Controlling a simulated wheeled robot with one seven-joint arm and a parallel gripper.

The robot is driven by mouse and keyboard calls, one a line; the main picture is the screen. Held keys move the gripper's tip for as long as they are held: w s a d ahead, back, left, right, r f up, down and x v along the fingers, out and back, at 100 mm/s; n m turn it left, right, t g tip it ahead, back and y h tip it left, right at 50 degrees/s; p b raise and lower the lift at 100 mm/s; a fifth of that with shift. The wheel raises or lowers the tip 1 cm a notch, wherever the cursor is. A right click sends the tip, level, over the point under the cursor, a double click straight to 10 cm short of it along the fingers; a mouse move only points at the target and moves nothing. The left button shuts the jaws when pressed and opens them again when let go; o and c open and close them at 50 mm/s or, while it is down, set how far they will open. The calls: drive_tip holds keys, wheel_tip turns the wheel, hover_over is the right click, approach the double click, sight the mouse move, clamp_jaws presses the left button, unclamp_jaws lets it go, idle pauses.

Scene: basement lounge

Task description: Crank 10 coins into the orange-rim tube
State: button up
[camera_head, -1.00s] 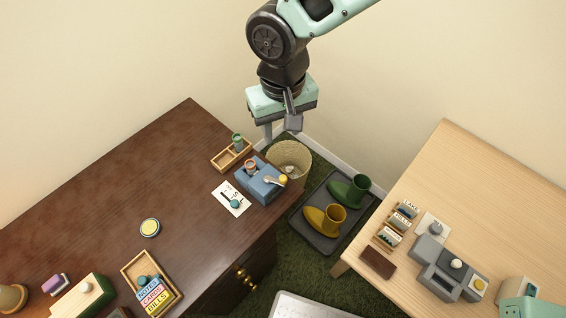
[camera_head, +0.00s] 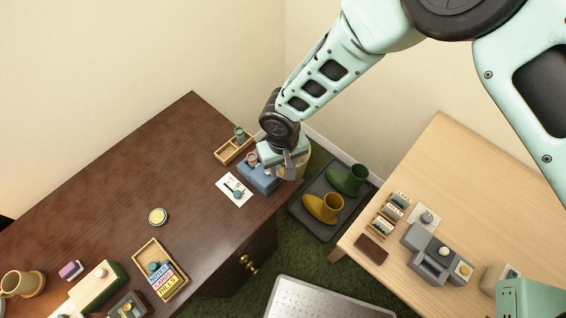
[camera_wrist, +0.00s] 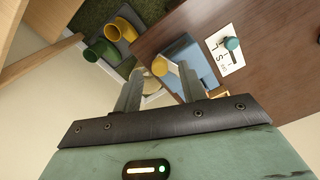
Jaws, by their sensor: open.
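A blue coin machine (camera_head: 259,183) stands near the right corner of the dark desk, and it also shows in the wrist view (camera_wrist: 190,58). A short tube with an orange rim (camera_head: 251,158) sits at its back left. The yellow crank knob (camera_wrist: 160,66) shows in the wrist view, between the fingers or just beyond them; contact cannot be told. My gripper (camera_head: 288,174) is open above the machine's right side, and both fingers show in the wrist view (camera_wrist: 160,88). My wrist hides the crank and part of the machine in the head view. No coins can be made out.
A wooden tray (camera_head: 222,158) with a green tube (camera_head: 239,135) stands behind the machine. A card with a teal knob (camera_head: 234,190) lies in front. A wastebasket (camera_head: 305,163), boots on a dark mat (camera_head: 304,222) and a light desk with a grey machine (camera_head: 432,262) lie rightward.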

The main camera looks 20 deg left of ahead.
drive_tip(key=shift+f, duration=0.75)
clamp_jaws()
